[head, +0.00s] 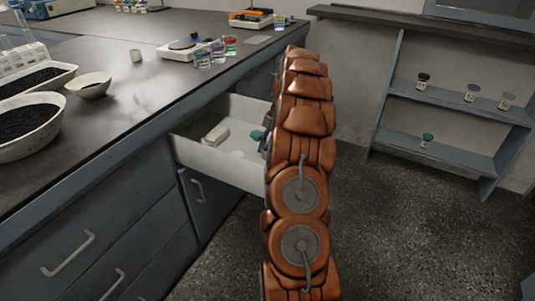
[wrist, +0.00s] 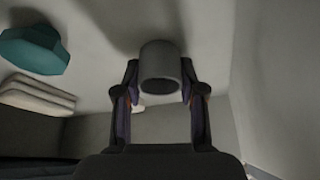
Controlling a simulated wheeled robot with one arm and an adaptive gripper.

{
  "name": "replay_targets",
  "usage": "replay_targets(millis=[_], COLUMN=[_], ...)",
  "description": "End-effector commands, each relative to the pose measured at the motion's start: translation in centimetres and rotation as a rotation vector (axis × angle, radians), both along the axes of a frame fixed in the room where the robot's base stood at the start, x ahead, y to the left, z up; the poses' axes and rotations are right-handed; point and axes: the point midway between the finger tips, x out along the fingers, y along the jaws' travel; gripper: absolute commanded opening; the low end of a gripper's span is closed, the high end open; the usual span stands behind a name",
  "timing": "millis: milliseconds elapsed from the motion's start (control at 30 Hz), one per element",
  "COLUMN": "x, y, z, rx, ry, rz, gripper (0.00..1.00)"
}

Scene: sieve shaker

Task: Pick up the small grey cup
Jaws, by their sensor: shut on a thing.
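The small grey cup (wrist: 160,66) is between the two fingers of my gripper (wrist: 160,80) in the wrist view. A finger touches it on each side, so my gripper is shut on it. Its round end faces the camera. The cup is over the pale floor of the open drawer (head: 220,168); I cannot tell whether it touches that floor. In the head view my orange arm hides the cup and most of the gripper at the drawer's right side.
In the drawer lie a teal object (wrist: 34,49) and a pale stacked block (wrist: 38,95), left of my gripper. Drawer walls stand close around. A shelf (head: 440,150) stands right.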

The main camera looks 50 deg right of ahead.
Motion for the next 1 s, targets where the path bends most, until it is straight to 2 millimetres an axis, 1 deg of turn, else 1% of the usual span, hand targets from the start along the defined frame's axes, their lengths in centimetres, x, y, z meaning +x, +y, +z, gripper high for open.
replay_targets(millis=[33,67,333,467,567,667,800,1000], x=[0.0,0.0,0.0,0.0,0.1,0.1,0.2,0.2], y=[0.0,0.0,0.0,0.0,0.0,0.0,-0.1,0.0], z=[0.0,0.0,0.1,0.8,1.9,3.4,6.1,9.5], rx=[0.000,0.000,0.000,-0.001,-0.002,-0.002,-0.005,-0.004], ry=[0.000,0.000,0.000,-0.001,-0.002,-0.002,-0.005,-0.004], rz=[0.000,0.000,0.000,0.001,0.000,0.001,0.000,-0.002], gripper=[0.20,0.16,0.16,0.16,0.16,0.16,0.16,0.16])
